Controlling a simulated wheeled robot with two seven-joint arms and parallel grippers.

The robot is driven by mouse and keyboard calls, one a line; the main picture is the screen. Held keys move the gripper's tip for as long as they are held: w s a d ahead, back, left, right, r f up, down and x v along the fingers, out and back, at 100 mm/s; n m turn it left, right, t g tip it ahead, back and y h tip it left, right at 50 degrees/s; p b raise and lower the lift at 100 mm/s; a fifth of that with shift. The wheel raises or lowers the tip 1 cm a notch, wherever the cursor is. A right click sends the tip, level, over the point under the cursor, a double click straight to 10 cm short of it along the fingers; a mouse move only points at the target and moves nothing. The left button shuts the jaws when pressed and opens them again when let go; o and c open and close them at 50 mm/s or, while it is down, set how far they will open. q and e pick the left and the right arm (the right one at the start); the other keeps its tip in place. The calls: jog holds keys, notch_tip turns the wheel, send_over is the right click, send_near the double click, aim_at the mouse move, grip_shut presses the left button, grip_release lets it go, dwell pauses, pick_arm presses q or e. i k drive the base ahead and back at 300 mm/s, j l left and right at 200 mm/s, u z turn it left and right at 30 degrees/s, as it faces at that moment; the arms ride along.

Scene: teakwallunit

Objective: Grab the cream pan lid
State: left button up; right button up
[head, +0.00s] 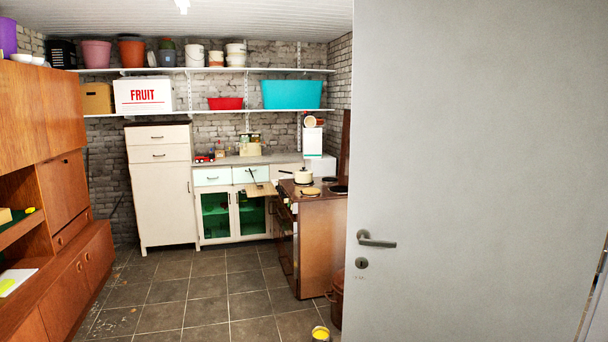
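A cream pan (303,177) with what looks like its cream lid (303,170) on top stands on the brown stove (322,225), across the room right of centre. The pan is small at this distance, so how the lid sits is hard to make out. Neither of my grippers shows in the head view.
A large grey door (475,130) with a handle fills the right side, close to me. A teak wall unit (65,215) lines the left. The tiled floor (185,300) between is mostly clear. A yellow tin (320,333) stands at the bottom edge, near the door.

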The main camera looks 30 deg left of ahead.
aim_at(303, 171)
jog(key=i+j+u, duration=0.65)
jog(key=i, duration=0.25)
jog(key=i+j+u, duration=0.35)
jog(key=i+u, duration=0.35)
jog(key=i, duration=1.95)
jog(key=i+j+z, duration=0.1)
jog(key=i+z, duration=0.2)
jog(key=i, duration=0.25)
jog(key=i+j+z, duration=0.3)
jog(key=i, duration=0.25)
jog(key=i+j+z, duration=0.3)
jog(key=i, duration=0.25)
